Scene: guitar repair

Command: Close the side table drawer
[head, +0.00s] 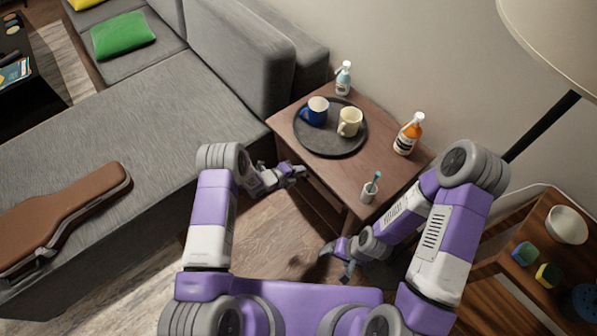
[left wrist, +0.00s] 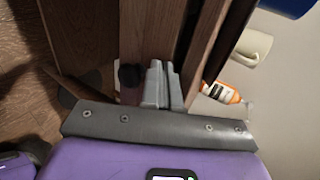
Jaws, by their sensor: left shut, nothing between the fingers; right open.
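The wooden side table (head: 385,170) stands against the wall at the right end of the sofa. Its drawer front (left wrist: 145,40) shows in the left wrist view as a brown panel with a dark round knob (left wrist: 130,75). A dark gap lies beside the panel, under the tabletop edge; how far the drawer stands out is hard to tell. My left gripper (head: 300,170) is shut and empty at the table's front, its fingertips (left wrist: 165,85) close to the drawer front; contact is unclear. My right gripper (head: 338,262) is open and empty, low in front of the table's near corner.
A grey sofa (head: 110,130) borders the left; a wooden shelf (head: 500,252) stands right.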

